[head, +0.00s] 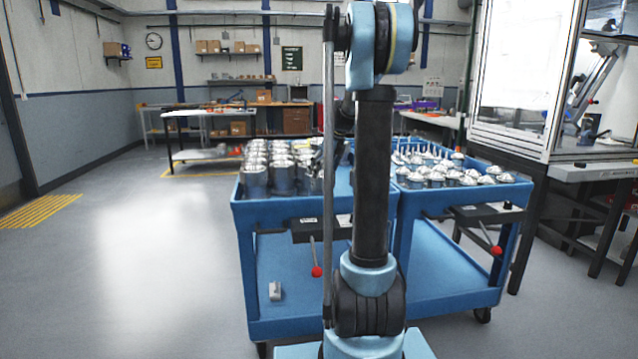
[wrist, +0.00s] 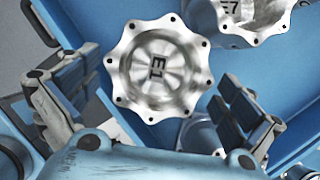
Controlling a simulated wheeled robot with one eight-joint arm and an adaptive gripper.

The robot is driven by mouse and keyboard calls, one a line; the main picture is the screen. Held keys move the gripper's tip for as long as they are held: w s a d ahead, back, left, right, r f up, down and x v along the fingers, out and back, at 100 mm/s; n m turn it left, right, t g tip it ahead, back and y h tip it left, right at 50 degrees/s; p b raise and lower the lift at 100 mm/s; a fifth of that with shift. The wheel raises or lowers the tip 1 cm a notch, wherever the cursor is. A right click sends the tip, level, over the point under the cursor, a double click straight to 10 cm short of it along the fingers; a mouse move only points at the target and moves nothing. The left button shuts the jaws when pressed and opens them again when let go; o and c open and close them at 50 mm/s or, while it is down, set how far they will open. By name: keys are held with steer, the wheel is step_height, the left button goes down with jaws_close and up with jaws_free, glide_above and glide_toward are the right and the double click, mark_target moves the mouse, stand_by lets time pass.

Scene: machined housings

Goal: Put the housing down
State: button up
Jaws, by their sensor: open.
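The housing marked E1 (wrist: 158,72) shows in the wrist view as a bright metal part with a scalloped, drilled flange, seen from above over a blue surface. My gripper (wrist: 155,90) is open, with one finger to the left and one to the right of this housing. Gaps show between both fingers and the flange. The housing's underside is hidden, so its contact with the surface cannot be seen. In the head view my arm hides the gripper and this housing.
A second housing, marked E7 (wrist: 255,18), is close by at the upper right. In the head view, several housings (head: 256,180) crowd the left of the blue cart (head: 270,213). More metal parts (head: 470,177) fill the right cart (head: 455,198). The floor at left is clear.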

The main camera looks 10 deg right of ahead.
steer(key=v, duration=0.6)
steer(key=s+a+f+n, duration=0.25)
steer(key=s+n, duration=0.55)
steer(key=s, duration=0.6)
steer(key=s+f+n+h, duration=0.1)
steer(key=s+f+n, duration=0.5)
steer(key=s, duration=0.3)
steer(key=s+f+n+h, duration=0.1)
steer(key=s+f+n, duration=0.5)
steer(key=s, duration=0.3)
steer(key=s+a+f+n+g+h, duration=0.1)
steer(key=s+f+n, duration=0.5)
steer(key=s, duration=0.4)
steer(key=shift+f+n, duration=0.2)
steer(key=shift+n, duration=0.4)
